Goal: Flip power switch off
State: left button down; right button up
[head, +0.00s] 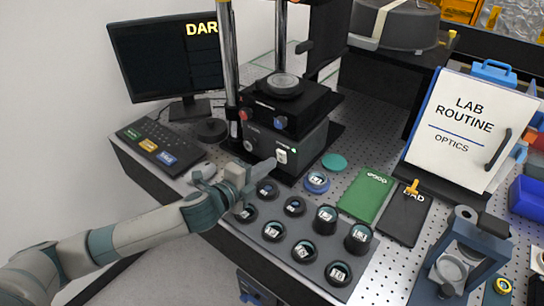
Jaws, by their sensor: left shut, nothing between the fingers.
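The interferometer (262,142) is a black instrument on the bench, with a round stage on top and two bright posts behind. A white power switch (287,156) sits on the lower right of its front face, with a small green light beside it. The switch's exact rocker position is too small to tell. My left gripper (268,165) is shut and empty, its tips pointing right toward the switch and close to it. I cannot tell whether they touch it. My right gripper is not in view.
A tray (262,249) of several round labelled optics lies below my left gripper. A green notebook (366,195), black notebook (406,214) and clipboard sign (466,128) are at right.

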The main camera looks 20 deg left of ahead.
aim_at(280, 154)
pick_arm(q)
jog(key=shift+w+d+r+p, duration=0.1)
jog(key=shift+w+d+p, duration=0.1)
jog(key=shift+w, duration=0.3)
jog(key=shift+w+d+r+p, duration=0.1)
jog(key=shift+w+d, duration=0.1)
jog(key=shift+w, duration=0.3)
jog(key=shift+f, duration=0.1)
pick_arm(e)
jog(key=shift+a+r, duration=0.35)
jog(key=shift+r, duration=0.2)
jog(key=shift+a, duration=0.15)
pick_arm(q)
jog(key=shift+w, duration=0.1)
jog(key=shift+w+d+r+p, duration=0.1)
jog(key=shift+w+r+p, duration=0.2)
jog(key=shift+p, duration=0.2)
jog(key=shift+f, duration=0.1)
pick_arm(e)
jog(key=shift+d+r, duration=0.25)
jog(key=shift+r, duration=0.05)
pick_arm(q)
jog(key=shift+s, duration=0.15)
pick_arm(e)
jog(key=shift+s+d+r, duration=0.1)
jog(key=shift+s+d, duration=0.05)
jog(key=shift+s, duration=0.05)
